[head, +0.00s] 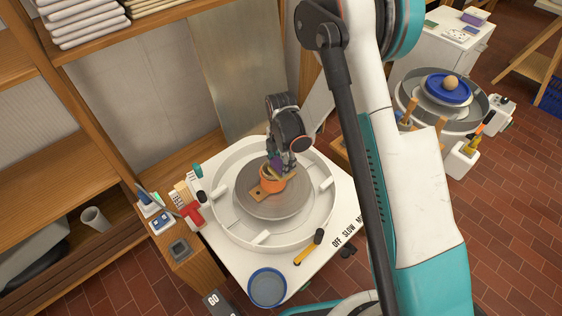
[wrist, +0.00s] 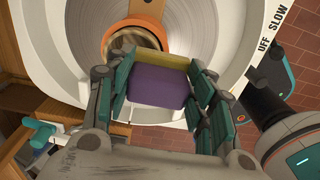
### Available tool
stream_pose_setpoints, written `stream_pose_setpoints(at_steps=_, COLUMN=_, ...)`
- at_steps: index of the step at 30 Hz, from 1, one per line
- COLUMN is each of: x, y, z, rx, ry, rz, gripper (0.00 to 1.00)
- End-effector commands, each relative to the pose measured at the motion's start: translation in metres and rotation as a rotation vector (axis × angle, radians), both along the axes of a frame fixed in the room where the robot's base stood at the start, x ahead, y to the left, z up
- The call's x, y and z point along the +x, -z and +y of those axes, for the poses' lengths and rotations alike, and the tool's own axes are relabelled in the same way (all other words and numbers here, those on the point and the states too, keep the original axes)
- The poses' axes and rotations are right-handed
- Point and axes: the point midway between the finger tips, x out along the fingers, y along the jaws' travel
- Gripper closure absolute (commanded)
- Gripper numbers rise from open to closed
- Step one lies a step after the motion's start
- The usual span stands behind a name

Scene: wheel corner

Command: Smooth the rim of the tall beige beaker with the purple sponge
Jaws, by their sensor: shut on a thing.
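My gripper (head: 280,162) is shut on the purple sponge (wrist: 157,86), which has a yellow-green far edge. The sponge (head: 274,160) is held over the wheel in the head view, close to the rim of a round orange vessel (head: 271,184). In the wrist view the orange vessel (wrist: 112,38) lies just beyond the sponge, its inside brownish. I cannot tell whether sponge and rim touch. The vessel stands on a wooden strip (head: 255,191) on the grey wheel head (head: 290,204). It looks orange and short; I cannot make out a tall beige beaker on the wheel.
A white splash pan (head: 221,222) rings the wheel. A blue-rimmed bowl (head: 267,287) and a yellow-and-black tool (head: 309,247) lie on the white wheel table at the front. A second wheel (head: 472,104) stands at the right. A pale cup (head: 95,218) is on the lower shelf.

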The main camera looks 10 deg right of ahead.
Motion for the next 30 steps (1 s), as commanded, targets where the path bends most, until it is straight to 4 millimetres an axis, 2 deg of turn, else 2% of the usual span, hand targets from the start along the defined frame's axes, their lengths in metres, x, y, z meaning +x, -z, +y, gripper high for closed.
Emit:
stream_pose_setpoints(at_steps=10, x=0.0, y=0.011, z=0.0, rx=0.0, ry=0.0, rz=0.0, gripper=0.7)
stream_pose_setpoints(at_steps=30, x=0.018, y=0.007, z=-0.014, rx=0.0, ry=0.0, rz=0.0, gripper=0.7)
